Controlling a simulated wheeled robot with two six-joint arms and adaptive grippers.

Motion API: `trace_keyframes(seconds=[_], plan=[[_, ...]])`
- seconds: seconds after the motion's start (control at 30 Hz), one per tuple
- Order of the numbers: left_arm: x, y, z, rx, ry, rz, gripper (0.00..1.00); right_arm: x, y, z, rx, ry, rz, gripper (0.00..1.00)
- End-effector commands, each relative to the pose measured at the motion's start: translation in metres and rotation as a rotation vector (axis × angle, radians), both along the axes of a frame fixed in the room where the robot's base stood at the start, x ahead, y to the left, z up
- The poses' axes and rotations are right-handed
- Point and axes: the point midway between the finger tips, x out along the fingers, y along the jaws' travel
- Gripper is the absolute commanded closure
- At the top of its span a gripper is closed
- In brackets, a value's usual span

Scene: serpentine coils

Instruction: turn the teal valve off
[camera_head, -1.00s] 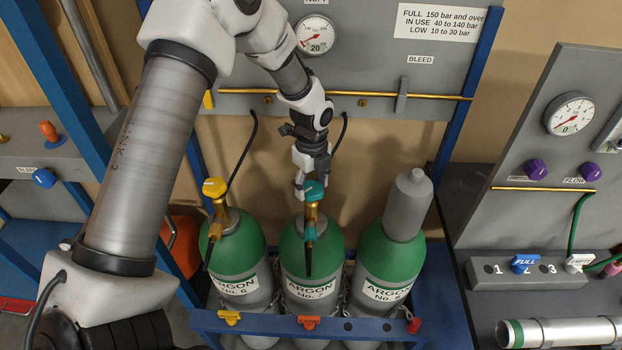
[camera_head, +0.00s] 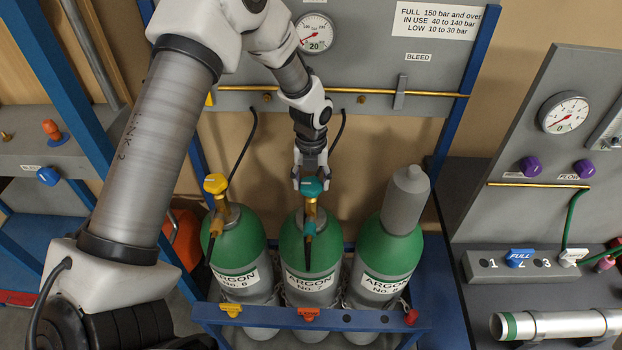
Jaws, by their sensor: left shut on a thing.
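The teal valve (camera_head: 312,187) is the knob on top of the middle green cylinder (camera_head: 298,252), labelled ARGON No. 7. My left gripper (camera_head: 311,182) comes down from above and is shut on the teal valve, with a finger at either side of it. The gripper stands nearly upright over the knob. My right gripper is not in view.
A cylinder with a yellow valve (camera_head: 215,184) stands close on the left, and a grey-capped cylinder (camera_head: 405,205) on the right. Black hoses and a brass pipe (camera_head: 350,92) run behind. A blue rack rail (camera_head: 270,317) crosses the front.

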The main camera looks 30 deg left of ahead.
Motion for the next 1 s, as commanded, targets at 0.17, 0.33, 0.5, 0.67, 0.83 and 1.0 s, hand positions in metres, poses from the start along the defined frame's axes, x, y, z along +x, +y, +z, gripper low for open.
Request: trace_keyframes(seconds=[0.17, 0.33, 0.5, 0.67, 0.83, 1.0], plan=[[-0.003, -0.001, -0.003, -0.001, 0.01, -0.019, 0.75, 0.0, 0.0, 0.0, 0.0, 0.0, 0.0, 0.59], [-0.003, -0.001, -0.003, 0.0, 0.01, -0.021, 0.75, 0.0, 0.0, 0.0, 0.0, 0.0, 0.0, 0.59], [-0.003, -0.001, -0.003, 0.0, 0.01, -0.02, 0.37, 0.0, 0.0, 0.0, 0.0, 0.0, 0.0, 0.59], [-0.002, 0.0, -0.002, -0.001, 0.007, -0.02, 0.16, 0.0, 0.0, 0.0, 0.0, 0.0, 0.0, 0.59], [-0.001, 0.0, -0.001, 0.0, 0.004, -0.019, 0.16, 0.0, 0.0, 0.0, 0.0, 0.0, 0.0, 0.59], [0.0, 0.0, 0.01, -0.001, 0.001, -0.019, 0.16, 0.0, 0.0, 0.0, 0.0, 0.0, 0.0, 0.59]])
